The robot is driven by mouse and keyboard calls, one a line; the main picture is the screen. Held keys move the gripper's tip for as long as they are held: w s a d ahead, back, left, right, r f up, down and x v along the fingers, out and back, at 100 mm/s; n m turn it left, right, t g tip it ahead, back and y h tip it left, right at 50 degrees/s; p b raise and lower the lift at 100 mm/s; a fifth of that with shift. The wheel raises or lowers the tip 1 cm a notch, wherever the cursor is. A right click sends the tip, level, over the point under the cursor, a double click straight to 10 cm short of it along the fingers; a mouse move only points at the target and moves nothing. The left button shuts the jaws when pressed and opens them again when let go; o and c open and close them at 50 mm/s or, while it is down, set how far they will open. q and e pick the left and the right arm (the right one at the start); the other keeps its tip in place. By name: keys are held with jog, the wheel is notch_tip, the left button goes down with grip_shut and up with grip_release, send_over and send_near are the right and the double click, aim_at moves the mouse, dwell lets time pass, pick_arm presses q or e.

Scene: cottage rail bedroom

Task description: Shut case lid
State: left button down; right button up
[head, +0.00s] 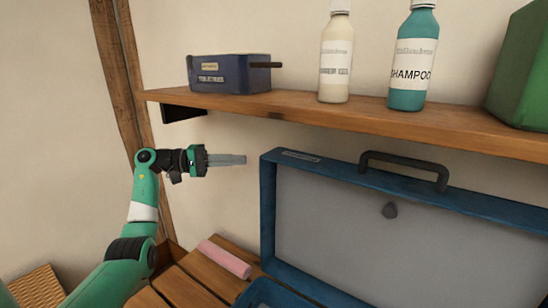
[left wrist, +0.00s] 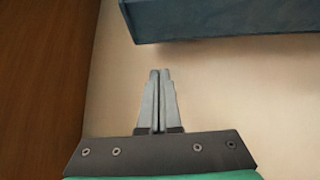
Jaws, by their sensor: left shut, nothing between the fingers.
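The blue case stands on the wooden slatted surface. Its lid (head: 330,225) is raised upright, with a grey inner face and a dark handle (head: 404,166) on its top edge. Only a corner of the case's lower part (head: 265,294) shows at the bottom of the head view. My left gripper (head: 243,160) is shut and empty, just left of the lid's top left corner and apart from it. In the left wrist view the shut fingers (left wrist: 160,75) point toward a blue edge (left wrist: 225,22). My right gripper is not in view.
A wooden shelf (head: 350,118) runs above the lid, close over the handle. It holds a dark blue box (head: 230,75), a white bottle (head: 336,60), a teal shampoo bottle (head: 412,60) and a green container (head: 520,75). A pink roll (head: 224,259) lies left of the case.

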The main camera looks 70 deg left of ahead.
pick_arm(q)
jog(key=d+b+x, duration=0.1)
jog(key=b+x, duration=0.2)
jog(key=x, duration=0.6)
jog(key=shift+w+b, duration=0.3)
jog(key=shift+b, duration=0.05)
jog(key=shift+d, duration=0.1)
